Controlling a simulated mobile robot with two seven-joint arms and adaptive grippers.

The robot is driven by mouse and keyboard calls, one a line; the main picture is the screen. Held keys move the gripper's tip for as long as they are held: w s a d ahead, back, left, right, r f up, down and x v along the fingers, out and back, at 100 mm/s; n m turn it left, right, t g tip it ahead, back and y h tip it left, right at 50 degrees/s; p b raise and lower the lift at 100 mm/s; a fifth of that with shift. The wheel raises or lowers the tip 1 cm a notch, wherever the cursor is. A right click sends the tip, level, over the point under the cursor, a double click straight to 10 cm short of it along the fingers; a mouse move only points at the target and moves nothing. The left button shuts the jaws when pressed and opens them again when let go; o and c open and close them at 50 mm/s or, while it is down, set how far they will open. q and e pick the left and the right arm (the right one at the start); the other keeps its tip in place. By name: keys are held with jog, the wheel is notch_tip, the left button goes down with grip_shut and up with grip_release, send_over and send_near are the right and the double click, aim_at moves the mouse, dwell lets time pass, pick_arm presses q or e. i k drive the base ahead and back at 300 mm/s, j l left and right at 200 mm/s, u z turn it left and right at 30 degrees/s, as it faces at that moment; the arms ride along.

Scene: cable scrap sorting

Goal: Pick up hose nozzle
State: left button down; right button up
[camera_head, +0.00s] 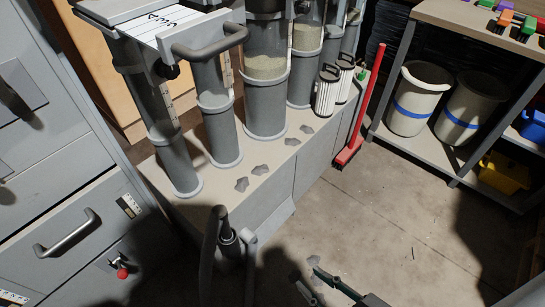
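A dark upright piece with a black tip, apparently the hose nozzle (226,232), stands in front of the machine's low base at the bottom centre. Curved grey tube-like parts flank it on both sides, and its lower end is cut off by the picture's edge. My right gripper (309,276) is at the bottom edge, to the right of the nozzle and apart from it. Its fingers look spread with nothing between them; part of it is out of the picture. My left gripper is not in view.
Grey cylinders stand on a low base (258,203). Grey drawers (75,225) with a red knob (122,271) are at left. A red broom (349,152) leans by the base. A shelf with buckets (413,104) is at right. The concrete floor (400,215) between is clear.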

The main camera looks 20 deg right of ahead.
aim_at(218, 223)
jog(key=k+l+u, duration=0.7)
jog(key=u, duration=0.25)
